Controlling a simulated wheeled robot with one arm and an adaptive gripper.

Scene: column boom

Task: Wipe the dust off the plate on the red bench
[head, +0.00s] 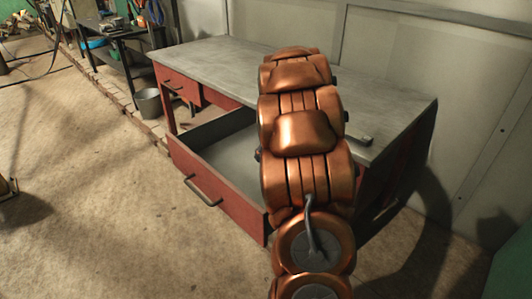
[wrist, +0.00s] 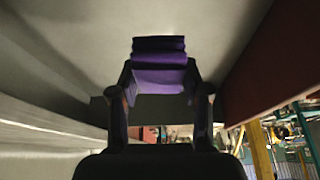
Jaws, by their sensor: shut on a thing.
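The red bench (head: 215,57) has a grey top and red drawers, with one large drawer (head: 218,195) pulled open. My copper arm crosses in front of it and hides its middle and my gripper in the head view. In the wrist view my gripper (wrist: 160,92) is shut on a purple folded block (wrist: 158,48), maybe a cloth or sponge. The block is in front of a plain pale grey surface (wrist: 215,30); I cannot tell whether it touches it. I cannot make out a plate or dust in either view.
A grey bucket (head: 149,104) stands on the floor left of the bench. A dark shelf table (head: 112,32) with tools is at the back left. A wall is behind the bench. The floor at left is mostly clear. A red panel (wrist: 262,60) is at right in the wrist view.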

